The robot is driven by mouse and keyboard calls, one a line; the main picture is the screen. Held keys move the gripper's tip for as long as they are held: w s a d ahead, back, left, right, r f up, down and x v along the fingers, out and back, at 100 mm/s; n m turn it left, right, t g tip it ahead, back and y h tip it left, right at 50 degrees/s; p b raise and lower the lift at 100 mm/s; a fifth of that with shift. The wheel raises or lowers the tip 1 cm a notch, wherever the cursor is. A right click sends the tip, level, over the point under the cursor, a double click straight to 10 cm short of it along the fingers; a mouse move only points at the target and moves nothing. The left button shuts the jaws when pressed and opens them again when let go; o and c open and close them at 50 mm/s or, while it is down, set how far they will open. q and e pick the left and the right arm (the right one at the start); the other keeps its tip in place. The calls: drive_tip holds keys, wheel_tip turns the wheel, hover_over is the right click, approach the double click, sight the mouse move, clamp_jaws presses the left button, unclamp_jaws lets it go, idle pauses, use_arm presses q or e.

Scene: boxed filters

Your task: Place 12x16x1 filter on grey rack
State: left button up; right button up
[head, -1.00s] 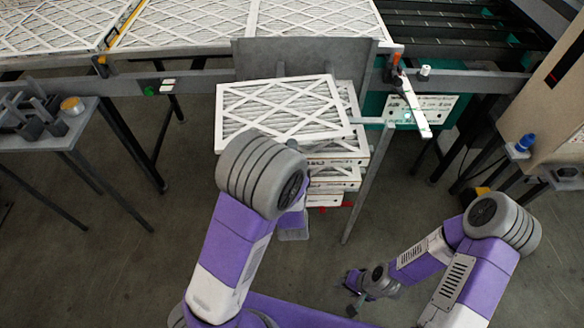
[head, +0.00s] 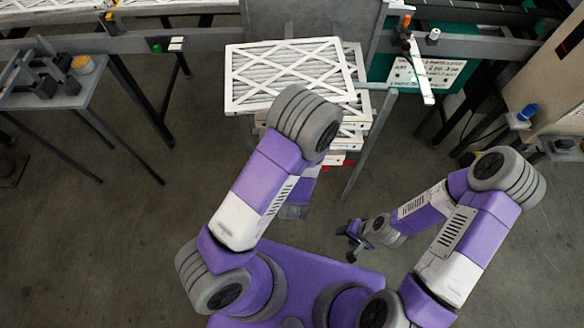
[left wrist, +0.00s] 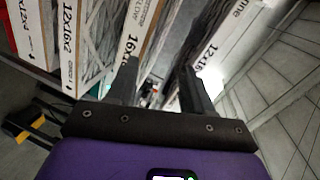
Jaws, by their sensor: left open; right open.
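A stack of white-framed filters with a criss-cross face (head: 290,75) stands at the middle in the head view, its layers uneven. In the left wrist view several white filter edges with printed sizes fan out; one reads 12x16x2 (left wrist: 72,45), and another label starting 12x16 (left wrist: 215,45) is partly cut off, so I cannot tell which is 12x16x1. My left gripper (left wrist: 160,72) is open, its fingers close in front of these edges; the head view hides it behind my arm. My right gripper (head: 354,240) is open and empty, low over the floor. A grey upright panel (head: 310,25) stands behind the stack.
A grey post (head: 368,150) stands close right of the stack. A grey side table (head: 50,98) with tools is at left. A conveyor rail (head: 205,40) runs along the back, and a cardboard-coloured box (head: 545,80) stands at right.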

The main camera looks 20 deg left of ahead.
use_arm(q)
drive_tip(key=s+f+n+g+h, duration=0.2)
drive_tip(key=s+f+n+g, duration=0.25)
drive_tip(key=f, duration=0.55)
drive_tip(key=s+d+f+n+g+h, duration=0.3)
drive_tip(key=s+f+n+g+h, duration=0.3)
drive_tip(key=s+n+g, duration=0.3)
drive_tip(key=s+f+n, duration=0.1)
drive_tip(key=s, duration=0.2)
drive_tip(key=shift+s+d+f+g, duration=0.15)
drive_tip(key=shift+d+f+g, duration=0.05)
drive_tip(key=shift+d+g, duration=0.15)
drive_tip(key=shift+n, duration=0.25)
wheel_tip(320, 180, down, 3)
drive_tip(key=b, duration=0.3)
